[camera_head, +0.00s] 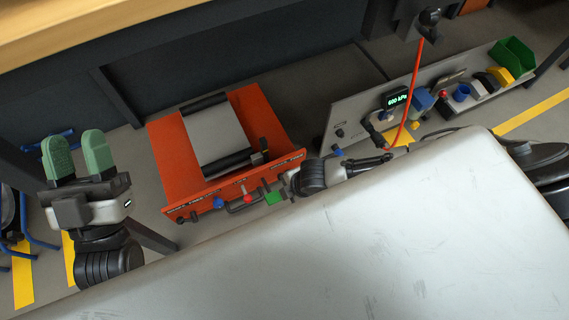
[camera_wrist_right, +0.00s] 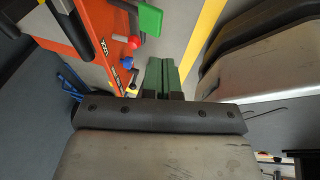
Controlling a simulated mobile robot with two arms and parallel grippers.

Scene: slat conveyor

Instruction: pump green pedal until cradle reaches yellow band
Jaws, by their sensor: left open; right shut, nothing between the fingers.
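The green pedal (camera_head: 273,198) sticks out at the front edge of the orange unit (camera_head: 165,150). It also shows at the top of the right wrist view (camera_wrist_right: 150,18). A grey plate with black end bars (camera_head: 215,137), which looks like the cradle, lies on the orange unit. My left gripper (camera_head: 78,155) is open and empty, left of the unit.
A red knob (camera_head: 247,198) and a blue knob (camera_head: 218,203) sit beside the pedal. A grey panel (camera_head: 350,112) with a "600 kPa" display (camera_head: 397,99), a red hose (camera_head: 412,85) and several bins stands to the right. Yellow floor stripes (camera_head: 535,114) show.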

